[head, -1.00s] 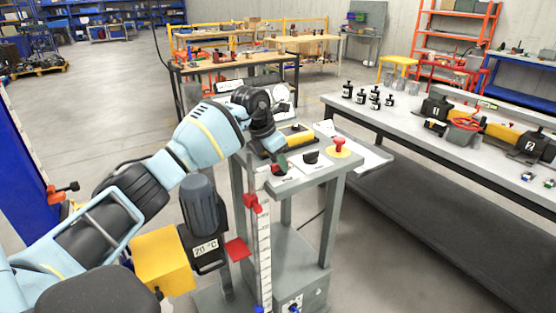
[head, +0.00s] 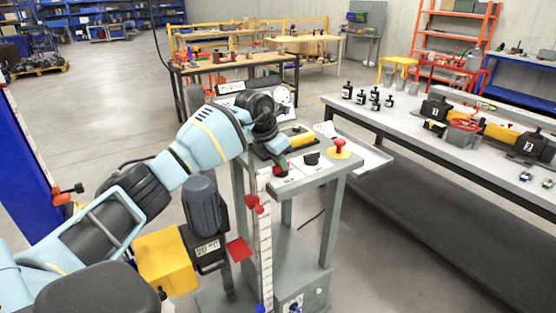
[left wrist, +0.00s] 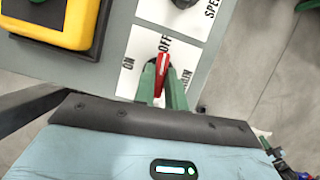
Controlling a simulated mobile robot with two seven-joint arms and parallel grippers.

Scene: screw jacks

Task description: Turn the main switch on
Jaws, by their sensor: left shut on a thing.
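The main switch shows in the left wrist view as a red handle (left wrist: 161,75) on a white plate (left wrist: 129,62). The plate carries the labels ON at left, OFF at the top and one ending in EN at right. The handle points up towards OFF, tilted slightly. My left gripper (left wrist: 160,82) has its green fingers on both sides of the handle and is shut on it. In the head view my left gripper (head: 281,165) is at the near left corner of the control stand's top (head: 312,175), largely hiding the switch. My right gripper is not in view.
A black knob (head: 311,158) and a red mushroom button (head: 339,146) on a yellow base sit right of the switch. A yellow-cased device (head: 299,138) lies behind. A motor (head: 201,205) and a white upright scale (head: 264,245) stand in front. A workbench (head: 400,122) is at right.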

